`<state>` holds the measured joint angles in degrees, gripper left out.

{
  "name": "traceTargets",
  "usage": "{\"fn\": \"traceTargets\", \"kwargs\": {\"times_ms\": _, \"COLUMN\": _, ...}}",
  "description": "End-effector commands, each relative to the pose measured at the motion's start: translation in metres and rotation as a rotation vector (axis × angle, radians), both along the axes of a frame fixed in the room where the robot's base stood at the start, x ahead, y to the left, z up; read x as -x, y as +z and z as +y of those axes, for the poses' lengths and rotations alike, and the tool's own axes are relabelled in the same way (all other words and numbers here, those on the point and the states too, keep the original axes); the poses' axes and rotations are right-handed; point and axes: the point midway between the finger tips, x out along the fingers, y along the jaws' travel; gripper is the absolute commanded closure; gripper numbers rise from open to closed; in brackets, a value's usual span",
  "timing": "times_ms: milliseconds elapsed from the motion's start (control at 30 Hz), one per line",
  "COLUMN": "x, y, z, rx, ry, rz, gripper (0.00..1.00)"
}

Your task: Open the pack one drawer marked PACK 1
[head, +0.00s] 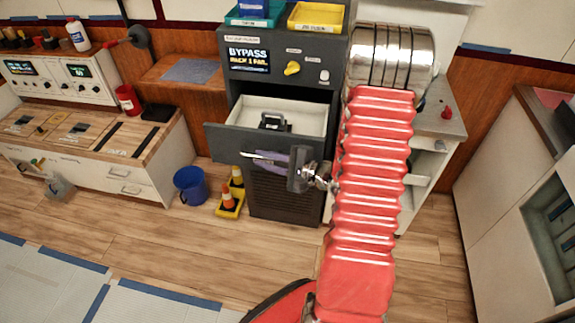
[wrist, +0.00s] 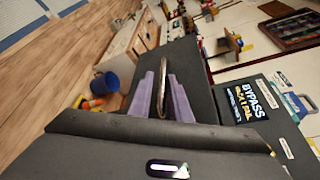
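The dark grey drawer (head: 222,140) of the cabinet stands pulled out in the head view, with its pale inside and a black block with a handle (head: 272,121) showing. No PACK 1 mark is readable on its front. My gripper (head: 262,158) is at the drawer front, its purple fingers on the metal bar handle (head: 245,155). In the wrist view the fingers of my gripper (wrist: 163,98) lie close on both sides of the bar handle (wrist: 163,60), and the drawer front (wrist: 203,85) is just beyond.
A blue bucket (head: 190,185) and cones on a yellow base (head: 231,205) stand on the floor left of the cabinet. A workbench (head: 100,145) is farther left. The floor in front is clear.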

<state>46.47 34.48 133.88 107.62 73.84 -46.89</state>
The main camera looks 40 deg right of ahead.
Motion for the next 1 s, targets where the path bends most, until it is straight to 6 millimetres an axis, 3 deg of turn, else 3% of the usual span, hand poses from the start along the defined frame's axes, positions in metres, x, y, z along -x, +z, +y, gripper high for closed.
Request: {"fn": "traceTargets", "kwargs": {"times_ms": 1000, "x": 0.108, "y": 0.024, "z": -0.046, "rx": 0.000, "ry": -0.003, "rz": 0.001, "gripper": 0.83}}
